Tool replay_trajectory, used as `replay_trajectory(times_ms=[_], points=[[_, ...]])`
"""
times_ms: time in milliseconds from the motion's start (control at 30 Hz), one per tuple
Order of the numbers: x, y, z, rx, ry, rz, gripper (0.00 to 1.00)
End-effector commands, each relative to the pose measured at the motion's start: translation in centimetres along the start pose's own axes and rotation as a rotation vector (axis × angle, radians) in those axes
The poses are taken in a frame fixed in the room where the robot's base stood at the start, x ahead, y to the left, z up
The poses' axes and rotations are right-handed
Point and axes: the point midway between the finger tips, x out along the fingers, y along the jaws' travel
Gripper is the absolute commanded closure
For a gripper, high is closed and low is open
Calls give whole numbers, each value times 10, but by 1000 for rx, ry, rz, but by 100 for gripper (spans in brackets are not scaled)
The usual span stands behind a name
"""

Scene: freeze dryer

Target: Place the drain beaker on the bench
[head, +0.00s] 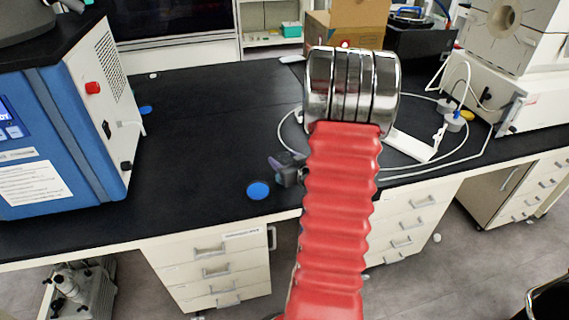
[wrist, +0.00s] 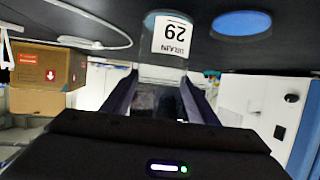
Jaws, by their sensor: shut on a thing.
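The drain beaker (wrist: 150,22) is a clear beaker with a white label reading "DRAIN 29", upside down in the wrist view. My gripper (wrist: 160,88) is shut on it, with one dark finger on each side. In the head view my gripper (head: 280,165) is low over the front part of the black bench (head: 200,140), just right of a blue disc (head: 258,190). The beaker is not clearly visible there. The blue disc also shows beside the beaker in the wrist view (wrist: 241,23). I cannot tell whether the beaker touches the bench.
A blue-and-white machine (head: 60,140) stands on the left, with another blue disc (head: 146,110) near it. A cardboard box (head: 355,20) is at the back. A white tube loop (head: 470,155) and a white stand (head: 415,147) lie right of my arm. The bench's middle left is clear.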

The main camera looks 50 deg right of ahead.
Motion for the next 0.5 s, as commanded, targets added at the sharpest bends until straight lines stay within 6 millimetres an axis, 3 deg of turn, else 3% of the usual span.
replay_trajectory(times_ms=[133, 500], points=[[5, 0, 13, 0, 0, -1, 83], [6, 0, 15, -1, 1, 0, 83]])
